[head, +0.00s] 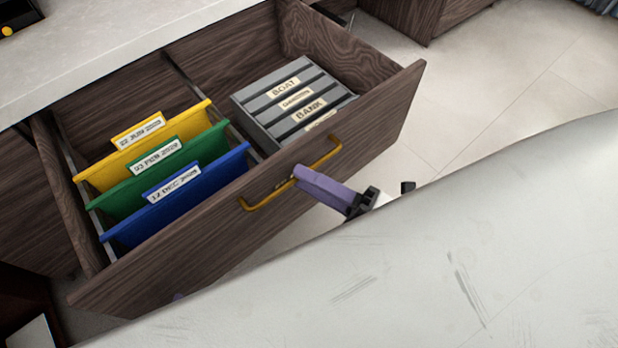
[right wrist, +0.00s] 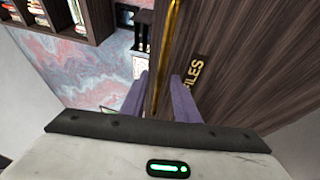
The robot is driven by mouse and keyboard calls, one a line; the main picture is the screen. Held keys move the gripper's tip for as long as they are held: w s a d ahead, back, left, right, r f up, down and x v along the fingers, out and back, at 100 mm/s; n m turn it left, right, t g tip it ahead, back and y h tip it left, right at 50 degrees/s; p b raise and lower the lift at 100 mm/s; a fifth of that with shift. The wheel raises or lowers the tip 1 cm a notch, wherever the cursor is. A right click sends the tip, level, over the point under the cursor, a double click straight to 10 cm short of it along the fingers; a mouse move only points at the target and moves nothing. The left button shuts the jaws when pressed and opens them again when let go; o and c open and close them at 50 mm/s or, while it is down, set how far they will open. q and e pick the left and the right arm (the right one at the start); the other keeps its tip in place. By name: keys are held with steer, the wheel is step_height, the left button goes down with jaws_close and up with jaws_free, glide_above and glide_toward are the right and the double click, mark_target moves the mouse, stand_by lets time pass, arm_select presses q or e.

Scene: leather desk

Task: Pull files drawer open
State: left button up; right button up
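The files drawer (head: 270,217) is dark wood and stands pulled out, with its inside showing in the head view. Its front also shows in the right wrist view (right wrist: 235,60), with the "FILES" label (right wrist: 195,80). A gold bar handle (head: 325,157) is on the front. My right gripper (head: 297,177) has its purple fingertips at the middle of the handle. In the right wrist view its two fingers stand apart, and the gold handle (right wrist: 172,35) runs down toward the gap between them.
The drawer holds yellow (head: 145,150), green (head: 160,171) and blue (head: 185,197) hanging folders, and a grey set of labelled binders (head: 262,105). A pale desktop (head: 110,45) lies above at the left. Bare tiled floor (head: 500,90) is at the right.

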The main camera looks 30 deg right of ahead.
steer(key=v, duration=1)
stand_by(0.5)
